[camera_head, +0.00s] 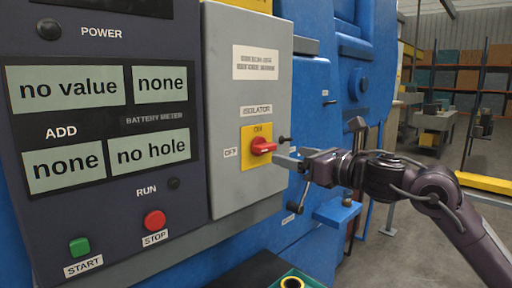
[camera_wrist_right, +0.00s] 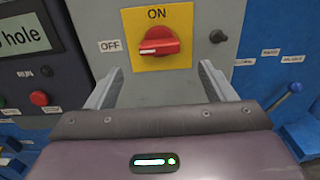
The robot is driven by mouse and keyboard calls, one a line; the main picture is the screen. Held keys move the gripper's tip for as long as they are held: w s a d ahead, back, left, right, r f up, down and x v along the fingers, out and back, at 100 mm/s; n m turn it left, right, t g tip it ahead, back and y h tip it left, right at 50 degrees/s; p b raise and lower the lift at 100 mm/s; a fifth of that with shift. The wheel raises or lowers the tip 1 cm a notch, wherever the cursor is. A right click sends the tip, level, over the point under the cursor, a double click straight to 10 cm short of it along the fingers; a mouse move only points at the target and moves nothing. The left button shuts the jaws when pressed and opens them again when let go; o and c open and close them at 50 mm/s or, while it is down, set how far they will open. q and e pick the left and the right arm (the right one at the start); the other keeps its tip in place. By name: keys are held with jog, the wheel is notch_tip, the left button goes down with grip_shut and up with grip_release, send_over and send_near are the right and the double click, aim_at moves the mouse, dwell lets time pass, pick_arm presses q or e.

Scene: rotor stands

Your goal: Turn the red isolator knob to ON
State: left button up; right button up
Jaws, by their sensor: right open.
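The red isolator knob (camera_head: 263,147) sits on a yellow plate (camera_head: 248,160) on the grey isolator box (camera_head: 222,110). In the right wrist view the knob (camera_wrist_right: 158,41) lies crosswise, its white mark on the left end, toward the OFF label (camera_wrist_right: 110,46). The ON label (camera_wrist_right: 157,14) is above it. My right gripper (camera_head: 283,160) is just right of the knob in the head view. In the wrist view its open fingers (camera_wrist_right: 161,68) point toward the knob, one to each side and slightly below, with nothing between them. My left gripper is not in view.
A dark control panel (camera_head: 110,210) with displays, a green START button (camera_head: 79,246) and a red STOP button (camera_head: 154,220) stands left of the box. A small dark peg (camera_wrist_right: 217,36) sticks out right of the knob. Blue machinery (camera_head: 310,100) stands behind.

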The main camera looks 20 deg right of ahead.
aim_at(269, 149)
jog(key=p+x, duration=0.3)
jog(key=x, duration=0.1)
jog(key=p+x, duration=0.2)
jog(key=shift+w+a+r+p, duration=0.15)
jog(key=shift+w+r+p, duration=0.05)
jog(key=shift+r+p, duration=0.1)
jog(key=shift+w+a+f, duration=0.15)
jog(key=shift+w+f, duration=0.05)
jog(key=shift+w, duration=0.2)
jog(key=shift+s, duration=0.15)
jog(key=c, duration=1)
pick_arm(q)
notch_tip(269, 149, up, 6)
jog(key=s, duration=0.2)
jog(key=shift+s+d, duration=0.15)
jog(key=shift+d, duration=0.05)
